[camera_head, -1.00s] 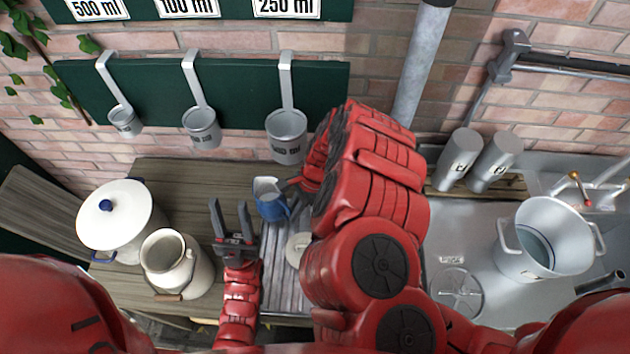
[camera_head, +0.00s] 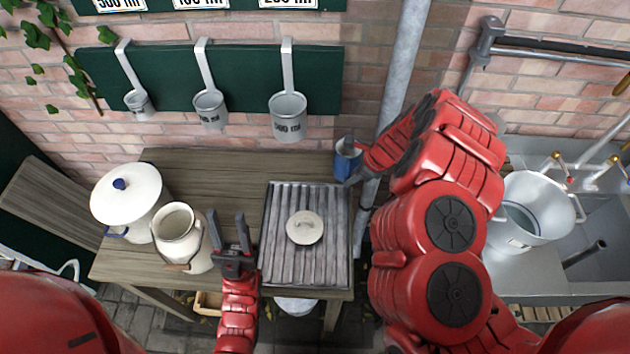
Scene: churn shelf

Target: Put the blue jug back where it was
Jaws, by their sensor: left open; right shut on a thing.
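The blue jug (camera_head: 346,162) is at the back right corner of the wooden table, just behind the ribbed metal tray. My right gripper (camera_head: 358,165) is shut on it from the right side; its fingers are partly hidden by my own arm. I cannot tell whether the jug's base touches the table. My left gripper (camera_head: 231,230) is open and empty, pointing up over the table between the cream milk can and the ribbed tray.
The ribbed tray (camera_head: 275,255) bears a round pale lid (camera_head: 304,228). A cream milk can (camera_head: 178,232) and a white lidded pot (camera_head: 128,200) stand at left. Metal measuring cups (camera_head: 287,116) hang behind on a green board. A large metal pot (camera_head: 537,205) stands at the sink. The back middle tabletop is clear.

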